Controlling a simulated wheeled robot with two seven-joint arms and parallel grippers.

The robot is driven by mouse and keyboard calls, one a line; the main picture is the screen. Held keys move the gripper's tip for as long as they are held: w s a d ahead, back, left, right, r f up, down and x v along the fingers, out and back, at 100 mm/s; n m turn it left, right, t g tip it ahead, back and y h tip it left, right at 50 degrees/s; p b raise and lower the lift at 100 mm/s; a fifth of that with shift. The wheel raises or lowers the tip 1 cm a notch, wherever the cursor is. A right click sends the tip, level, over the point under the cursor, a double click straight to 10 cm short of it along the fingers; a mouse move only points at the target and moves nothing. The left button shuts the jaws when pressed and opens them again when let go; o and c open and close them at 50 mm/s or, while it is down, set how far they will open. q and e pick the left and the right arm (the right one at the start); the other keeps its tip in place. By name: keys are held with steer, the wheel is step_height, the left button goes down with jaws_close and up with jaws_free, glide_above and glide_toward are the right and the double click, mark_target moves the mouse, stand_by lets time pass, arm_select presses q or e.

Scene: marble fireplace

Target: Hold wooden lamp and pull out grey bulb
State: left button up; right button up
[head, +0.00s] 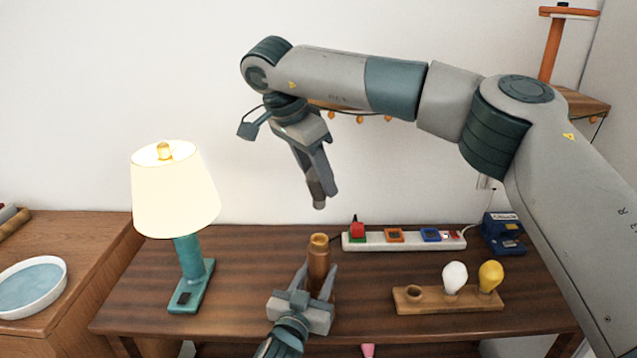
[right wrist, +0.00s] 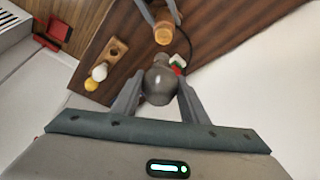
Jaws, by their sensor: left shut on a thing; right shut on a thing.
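The wooden lamp (head: 318,256) stands upright near the middle of the table, its round top socket bare. It also shows in the right wrist view (right wrist: 164,36). My left gripper (head: 316,278) is shut around the lamp's body from the front. My right gripper (head: 318,204) is raised above the lamp, fingers pointing down. In the right wrist view it is shut on the grey bulb (right wrist: 159,84), which is clear of the lamp's socket. In the head view the bulb cannot be made out between the fingers.
A wooden bulb holder (head: 412,307) at the right has one empty hole beside a white bulb (head: 455,277) and a yellow bulb (head: 490,275). A white power strip (head: 376,241) lies behind. A lit teal table lamp (head: 190,262) stands at the left. The table between them is mostly free.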

arm_select(q)
steer(key=o, duration=1.6)
steer(key=shift+c, duration=0.2)
steer(key=shift+s, duration=0.1)
steer(key=v, duration=1.2)
arm_select(e)
steer(key=shift+s+f, duration=0.1)
